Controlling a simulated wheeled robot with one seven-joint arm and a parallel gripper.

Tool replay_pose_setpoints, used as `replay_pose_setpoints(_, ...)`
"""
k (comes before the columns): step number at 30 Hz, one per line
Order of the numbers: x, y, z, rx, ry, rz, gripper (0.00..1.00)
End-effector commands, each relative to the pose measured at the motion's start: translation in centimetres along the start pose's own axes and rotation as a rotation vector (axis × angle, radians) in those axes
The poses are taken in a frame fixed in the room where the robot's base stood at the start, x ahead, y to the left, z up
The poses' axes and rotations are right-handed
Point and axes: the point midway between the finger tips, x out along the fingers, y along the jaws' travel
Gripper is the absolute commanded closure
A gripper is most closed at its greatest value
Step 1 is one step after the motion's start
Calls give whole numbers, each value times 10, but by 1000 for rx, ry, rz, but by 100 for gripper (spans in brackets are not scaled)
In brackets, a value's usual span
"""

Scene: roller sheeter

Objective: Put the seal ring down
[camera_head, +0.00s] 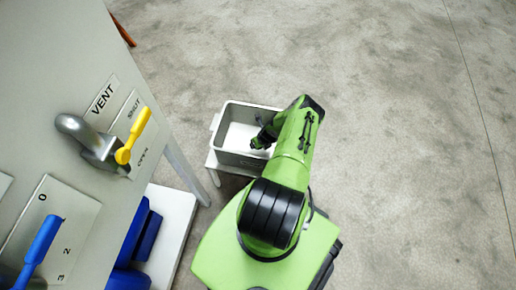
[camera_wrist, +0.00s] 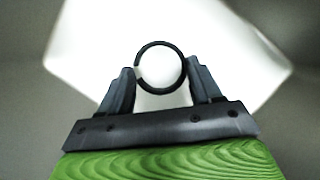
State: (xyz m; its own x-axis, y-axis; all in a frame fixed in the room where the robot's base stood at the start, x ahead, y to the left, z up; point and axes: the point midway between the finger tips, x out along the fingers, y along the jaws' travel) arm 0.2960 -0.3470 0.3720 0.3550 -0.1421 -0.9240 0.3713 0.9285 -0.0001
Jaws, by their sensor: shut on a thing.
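A thin dark seal ring (camera_wrist: 181,53) is between the two fingers of my gripper (camera_wrist: 161,77) in the wrist view. My gripper is shut on the ring. In the head view my gripper (camera_head: 258,143) is over a grey bin (camera_head: 243,158) with a white bottom. The ring cannot be made out there. How high the ring is above the white bottom cannot be told.
The bin stands on a small pale stand (camera_head: 212,161). To the left is a grey panel (camera_head: 60,110) with a yellow lever (camera_head: 133,138) and a blue lever (camera_head: 40,243). Blue objects (camera_head: 138,235) lie on a white shelf (camera_head: 176,225). The concrete floor at right is clear.

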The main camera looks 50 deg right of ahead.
Motion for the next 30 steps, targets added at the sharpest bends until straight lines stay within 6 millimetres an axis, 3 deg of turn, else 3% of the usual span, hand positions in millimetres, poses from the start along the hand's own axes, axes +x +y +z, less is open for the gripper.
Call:
replay_pose_setpoints(5, 31, 0, -13, 1, 0, 0, 65)
replay_pose_setpoints(14, 31, 0, -13, -1, 0, 1, 70)
replay_pose_setpoints(15, 32, 0, -13, -2, 0, 0, 33)
replay_pose_setpoints(19, 31, 0, -13, -2, 0, 1, 13)
replay_pose_setpoints(27, 31, 0, -13, -2, 0, 1, 11)
replay_pose_setpoints(30, 22, 0, -12, -1, 1, 1, 11)
